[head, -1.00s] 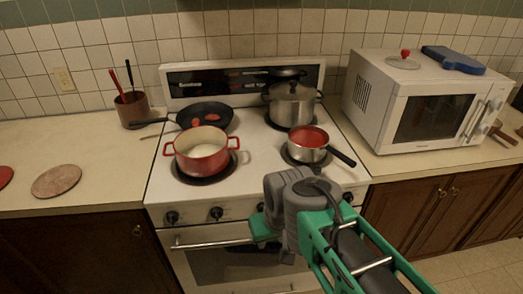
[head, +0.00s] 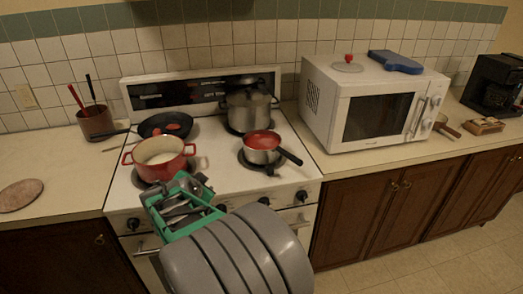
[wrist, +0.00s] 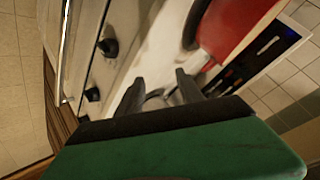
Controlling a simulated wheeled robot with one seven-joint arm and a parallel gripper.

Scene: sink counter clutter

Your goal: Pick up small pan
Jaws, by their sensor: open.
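A small saucepan (head: 262,147) with a red inside and a black handle sits on the front right burner in the head view. Its handle points to the lower right. A black frying pan (head: 165,125) lies on the back left burner. My gripper (head: 203,183) is open and empty at the stove's front edge, left of and nearer than the saucepan, just in front of the red pot. In the wrist view, the open fingers (wrist: 158,92) are over the white stovetop. The saucepan is not clearly seen there.
A red two-handled pot (head: 160,158) stands on the front left burner, close to my gripper; it also shows in the wrist view (wrist: 232,25). A steel pot (head: 250,108) stands behind the saucepan. A microwave (head: 375,105) bounds the right side. The left counter (head: 60,180) is mostly clear.

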